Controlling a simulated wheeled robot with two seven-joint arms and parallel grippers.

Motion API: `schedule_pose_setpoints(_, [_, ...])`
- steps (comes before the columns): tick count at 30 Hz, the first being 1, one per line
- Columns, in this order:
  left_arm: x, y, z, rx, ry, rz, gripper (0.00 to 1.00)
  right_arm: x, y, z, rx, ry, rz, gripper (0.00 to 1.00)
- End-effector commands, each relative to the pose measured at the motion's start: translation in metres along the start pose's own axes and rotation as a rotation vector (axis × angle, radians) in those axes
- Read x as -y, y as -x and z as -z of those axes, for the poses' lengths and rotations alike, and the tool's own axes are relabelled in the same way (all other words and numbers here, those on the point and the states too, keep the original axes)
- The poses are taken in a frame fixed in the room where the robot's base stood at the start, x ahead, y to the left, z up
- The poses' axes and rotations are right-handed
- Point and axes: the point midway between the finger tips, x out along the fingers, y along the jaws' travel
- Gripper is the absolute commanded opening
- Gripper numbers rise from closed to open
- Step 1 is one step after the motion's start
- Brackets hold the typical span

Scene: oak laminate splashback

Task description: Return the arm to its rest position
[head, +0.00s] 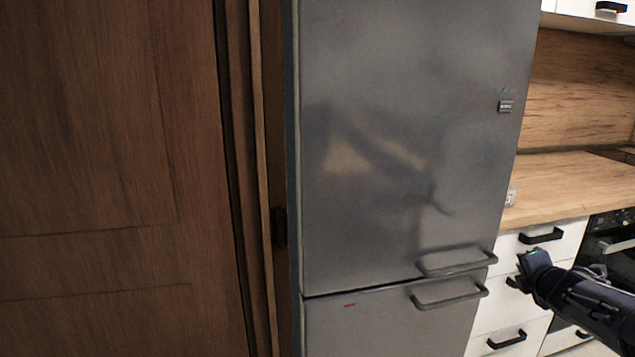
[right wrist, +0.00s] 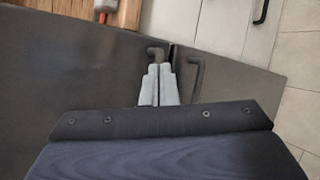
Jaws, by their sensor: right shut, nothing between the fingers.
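My right gripper (head: 531,264) comes in from the right in the head view, in front of the white drawers and to the right of the fridge handles. In the right wrist view its two pale fingers (right wrist: 159,84) are closed together with nothing between them. The fridge handles show just beyond the fingertips in that view; whether they touch I cannot tell, but in the head view they look apart. My left gripper is in neither view.
A steel fridge (head: 400,130) with both doors shut has an upper handle (head: 456,266) and a lower handle (head: 449,299). A brown wooden door (head: 100,180) stands at left. White drawers (head: 505,318), an oak counter (head: 560,185) and a black oven (head: 610,235) are at right. Tiled floor (right wrist: 298,60) shows.

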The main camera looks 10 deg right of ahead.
Motion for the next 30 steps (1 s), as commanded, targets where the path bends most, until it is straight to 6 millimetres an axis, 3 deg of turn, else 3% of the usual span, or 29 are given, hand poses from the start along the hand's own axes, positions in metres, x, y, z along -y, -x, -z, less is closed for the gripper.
schedule_pose_setpoints(1, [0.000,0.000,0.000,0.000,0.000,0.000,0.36,-0.008,0.033,0.010,0.022,-0.251,0.018,0.00])
schedule_pose_setpoints(2, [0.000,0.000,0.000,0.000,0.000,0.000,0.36,-0.008,0.050,0.018,0.028,-0.402,0.042,0.00])
schedule_pose_setpoints(6, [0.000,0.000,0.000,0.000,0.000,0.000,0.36,0.013,0.130,0.083,-0.002,-1.029,0.230,0.00])
schedule_pose_setpoints(12, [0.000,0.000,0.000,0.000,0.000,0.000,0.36,0.051,0.223,0.179,-0.064,-1.537,0.566,0.00])
schedule_pose_setpoints(18, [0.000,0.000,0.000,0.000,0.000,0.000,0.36,0.079,0.288,0.241,-0.083,-1.759,0.841,0.00])
schedule_pose_setpoints(25, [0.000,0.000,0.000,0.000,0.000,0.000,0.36,0.106,0.350,0.293,-0.074,-1.895,1.121,0.00])
schedule_pose_setpoints(27, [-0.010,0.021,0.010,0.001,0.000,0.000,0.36,0.084,0.359,0.282,-0.070,-1.898,1.125,0.00])
schedule_pose_setpoints(30, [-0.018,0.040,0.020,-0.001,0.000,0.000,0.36,0.066,0.367,0.273,-0.070,-1.897,1.122,0.00])
